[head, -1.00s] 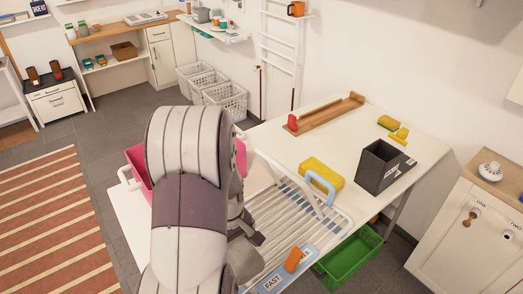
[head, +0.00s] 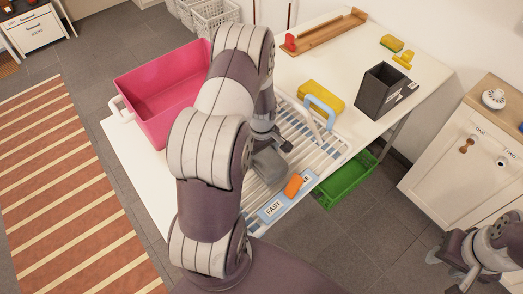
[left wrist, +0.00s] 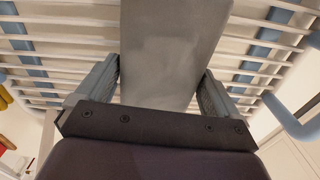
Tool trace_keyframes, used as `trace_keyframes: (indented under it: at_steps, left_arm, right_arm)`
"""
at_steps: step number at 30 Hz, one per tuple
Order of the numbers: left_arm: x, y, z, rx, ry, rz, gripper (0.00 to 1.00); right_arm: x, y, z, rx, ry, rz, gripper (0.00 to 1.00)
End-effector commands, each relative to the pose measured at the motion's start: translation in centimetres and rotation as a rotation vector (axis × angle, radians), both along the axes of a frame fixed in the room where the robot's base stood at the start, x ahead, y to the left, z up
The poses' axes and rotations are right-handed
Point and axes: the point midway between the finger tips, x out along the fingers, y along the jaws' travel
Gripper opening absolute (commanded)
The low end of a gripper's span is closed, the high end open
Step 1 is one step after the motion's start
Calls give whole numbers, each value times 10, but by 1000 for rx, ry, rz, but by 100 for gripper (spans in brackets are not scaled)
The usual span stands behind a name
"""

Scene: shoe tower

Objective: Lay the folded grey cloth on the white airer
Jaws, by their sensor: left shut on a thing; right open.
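The folded grey cloth (head: 268,168) is in my left gripper (head: 278,145), over the slats of the white airer (head: 335,147). In the left wrist view, the cloth (left wrist: 170,50) lies between the two fingers of the left gripper (left wrist: 160,88), with the airer's white and blue slats (left wrist: 265,50) behind it. I cannot tell whether the cloth touches the slats. My left arm hides part of the airer in the head view. My right gripper (head: 452,268) is open and empty at the lower right, away from the airer.
A pink tub (head: 165,95) stands left of my arm. A yellow sponge (head: 321,97) and a dark grey box (head: 384,90) stand on the white table (head: 345,60) behind the airer. An orange object (head: 294,185) is by the FAST label. A green crate (head: 345,180) is below.

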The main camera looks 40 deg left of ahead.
Motion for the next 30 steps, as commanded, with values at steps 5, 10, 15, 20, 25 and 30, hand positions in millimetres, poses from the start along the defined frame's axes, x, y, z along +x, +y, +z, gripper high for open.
trace_keyframes:
  at_steps: [5, 10, 15, 20, 25, 30]
  left_arm:
    - [0, 0, -2, 1, -1, 0, 59]
    - [0, 0, -5, 0, 0, 0, 59]
    - [0, 0, -4, 0, 0, 0, 100]
    - [0, 1, 2, 1, -2, 0, 100]
    - [1, 1, 39, 3, -7, 0, 100]
    - [1, 1, 84, 2, -6, 0, 100]
  right_arm:
    - [0, 0, 0, 0, 0, 0, 43]
    - [0, 0, -3, 0, 0, 0, 43]
    - [0, 0, -2, 0, 0, 0, 43]
    - [0, 0, 0, 0, 0, 0, 43]
    - [0, 0, -4, 0, 0, 0, 43]
    - [0, 0, -7, 0, 0, 0, 43]
